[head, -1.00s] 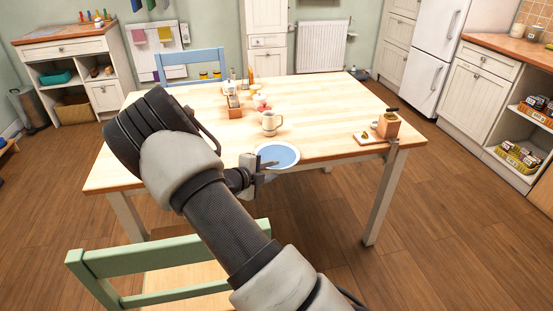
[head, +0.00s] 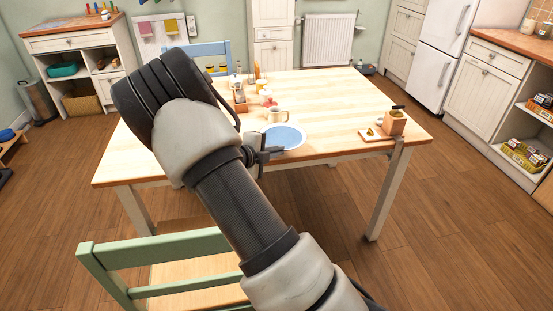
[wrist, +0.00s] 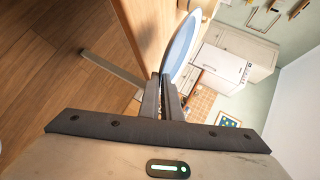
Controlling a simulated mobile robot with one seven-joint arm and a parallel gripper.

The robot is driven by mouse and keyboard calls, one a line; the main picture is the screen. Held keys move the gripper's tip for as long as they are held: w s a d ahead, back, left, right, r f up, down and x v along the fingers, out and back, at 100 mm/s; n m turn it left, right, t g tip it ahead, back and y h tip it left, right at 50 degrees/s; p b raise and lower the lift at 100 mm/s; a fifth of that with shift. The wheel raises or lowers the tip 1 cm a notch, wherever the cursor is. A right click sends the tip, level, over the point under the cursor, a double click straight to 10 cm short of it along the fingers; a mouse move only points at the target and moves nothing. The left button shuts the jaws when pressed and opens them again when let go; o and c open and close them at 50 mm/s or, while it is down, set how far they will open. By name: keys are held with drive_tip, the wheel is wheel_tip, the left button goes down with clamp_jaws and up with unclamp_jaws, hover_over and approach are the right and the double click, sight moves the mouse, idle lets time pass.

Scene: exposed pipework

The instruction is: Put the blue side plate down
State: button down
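The blue side plate (head: 288,136), blue with a pale rim, is over the near edge area of the wooden table (head: 185,155), just in front of a mug (head: 277,115). My gripper (head: 272,150) is shut on the plate's near rim. In the wrist view, the plate (wrist: 181,47) shows nearly edge-on, with its rim between the two fingertips (wrist: 164,82). I cannot tell whether the plate's underside touches the table. My arm hides part of the table's left side.
A small board (head: 377,134) with a wooden box (head: 394,122) stands at the table's right corner. A condiment caddy (head: 239,99) stands behind the mug. A green chair (head: 150,248) is at the near side. The tabletop right of the plate is clear.

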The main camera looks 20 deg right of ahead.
drive_tip(key=s+a+r+n+t+y+p, duration=0.1)
drive_tip(key=s+a+r+n+t+y, duration=0.3)
drive_tip(key=a+r, duration=0.35)
drive_tip(key=s+a+r+n+t+y, duration=0.25)
drive_tip(key=s+a+r+n, duration=0.25)
drive_tip(key=s+a+r, duration=0.3)
wheel_tip(320, 180, up, 18)
drive_tip(key=w+p, duration=0.1)
drive_tip(key=p, duration=1.8)
drive_tip(key=shift+w+a+g+y, duration=0.25)
drive_tip(key=shift+a+g+y, duration=0.1)
drive_tip(key=shift+y, duration=0.1)
drive_tip(key=shift+f, duration=0.1)
